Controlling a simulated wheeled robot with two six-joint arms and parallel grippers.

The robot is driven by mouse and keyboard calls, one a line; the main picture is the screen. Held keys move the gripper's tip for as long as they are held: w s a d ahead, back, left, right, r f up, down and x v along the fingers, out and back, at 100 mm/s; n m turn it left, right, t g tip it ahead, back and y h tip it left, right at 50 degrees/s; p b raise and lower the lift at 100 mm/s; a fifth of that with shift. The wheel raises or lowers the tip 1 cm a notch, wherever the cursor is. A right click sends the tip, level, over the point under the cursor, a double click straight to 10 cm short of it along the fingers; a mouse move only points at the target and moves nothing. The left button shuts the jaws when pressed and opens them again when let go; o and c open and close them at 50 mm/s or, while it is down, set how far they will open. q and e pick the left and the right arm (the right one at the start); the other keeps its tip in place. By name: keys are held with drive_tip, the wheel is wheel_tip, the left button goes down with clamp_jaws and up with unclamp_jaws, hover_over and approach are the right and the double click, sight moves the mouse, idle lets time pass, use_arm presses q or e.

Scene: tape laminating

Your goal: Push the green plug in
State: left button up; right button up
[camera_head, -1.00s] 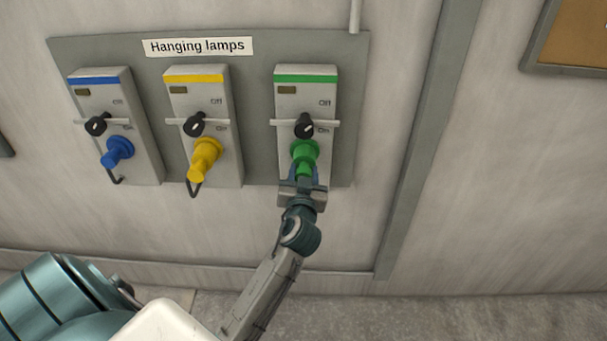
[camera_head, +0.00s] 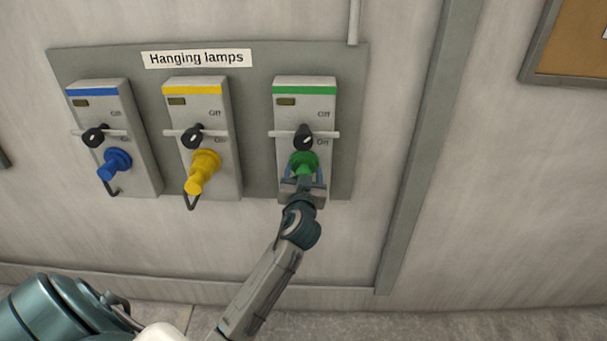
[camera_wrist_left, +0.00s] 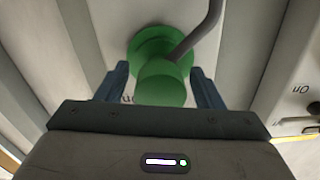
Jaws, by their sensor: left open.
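The green plug (camera_head: 304,161) sits at the socket of the green-striped box (camera_head: 305,104), below its black knob (camera_head: 304,140). How deep it sits cannot be told. In the left wrist view the plug (camera_wrist_left: 162,82) shows its round flange and body, with a grey cable running up from it. My left gripper (camera_head: 303,178) is at the plug's near end. Its blue fingers stand open on either side of the plug in the left wrist view (camera_wrist_left: 158,85), with gaps beside the plug body. Whether the palm touches the plug is hidden. My right gripper is out of view.
A yellow plug (camera_head: 203,170) and a blue plug (camera_head: 115,164) sit in neighbouring boxes to the left, with looped cables. The grey panel (camera_head: 255,75) carries a "Hanging lamps" label. A vertical grey post (camera_head: 425,150) stands to the right. The wall between is clear.

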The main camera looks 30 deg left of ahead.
use_arm(q)
drive_tip(key=b+v, duration=0.3)
drive_tip(key=v, duration=0.7)
drive_tip(key=shift+s+d, duration=0.2)
drive_tip(key=shift+s, duration=0.15)
wheel_tip(320, 180, down, 21)
drive_tip(key=w+d+m+g+h, duration=0.2)
drive_tip(key=w+d+m+h, duration=0.1)
drive_tip(key=m+h, duration=0.1)
drive_tip(key=s+d+f+m+g+h, duration=0.15)
drive_tip(key=s+f, duration=0.25)
drive_tip(key=f, duration=0.8)
drive_tip(key=s+f+g+h, duration=0.1)
drive_tip(key=s+f+g, duration=0.25)
drive_tip(key=f, duration=0.85)
drive_tip(key=s+f+g+h, duration=0.2)
drive_tip(key=s+f+g, duration=0.1)
drive_tip(key=s+f, duration=1.5)
drive_tip(key=s+a+f+g, duration=0.1)
drive_tip(key=s+f, duration=0.3)
drive_tip(key=s, duration=0.7)
drive_tip(key=s+a+f+g, duration=0.1)
drive_tip(key=s+f+g, duration=0.2)
drive_tip(key=s, duration=0.8)
drive_tip(key=shift+a+f, duration=0.35)
drive_tip(key=shift+a, duration=0.05)
